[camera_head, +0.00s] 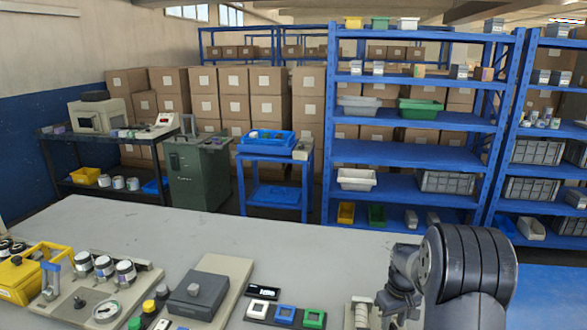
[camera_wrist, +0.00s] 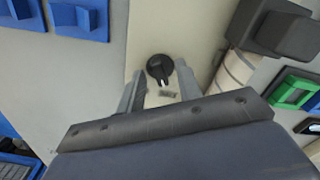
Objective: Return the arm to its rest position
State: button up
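My arm (camera_head: 470,275) stands at the front right of the grey workbench (camera_head: 240,232) in the head view, its wrist bent down over the bench edge. My gripper (camera_wrist: 158,70) shows in the wrist view with its two grey fingers apart. Nothing is held between them. A black round part (camera_wrist: 159,67) lies beyond the fingertips on a pale plate (camera_wrist: 145,28), seen through the gap. I cannot tell how far below the fingers it is. In the head view the fingertips are not clearly visible.
Beside my arm is a pale fixture with a cylinder (camera_head: 361,312). Blue (camera_head: 285,313) and green (camera_head: 314,319) square frames and a grey block with a knob (camera_head: 197,296) stand left of it. Jars (camera_head: 104,266) and a gauge (camera_head: 106,310) are farther left. The bench's back middle is clear.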

dwell(0.4)
jog(key=shift+r+n, duration=0.2)
jog(key=shift+n, duration=0.1)
notch_tip(320, 180, up, 10)
notch_tip(320, 180, down, 11)
jog(key=shift+r, duration=0.2)
jog(key=shift+r+m, duration=0.1)
jog(key=shift+m, duration=0.3)
jog(key=m, duration=0.4)
jog(key=shift+m+p, duration=0.4)
jog(key=m+p, duration=0.1)
jog(key=m, duration=0.5)
jog(key=shift+r+p, duration=0.1)
jog(key=shift+p, duration=0.2)
jog(key=shift+w+r+m, duration=0.1)
jog(key=shift+r+m, duration=0.25)
jog(key=shift+m, duration=0.05)
notch_tip(320, 180, up, 10)
jog(key=shift+b, duration=0.4)
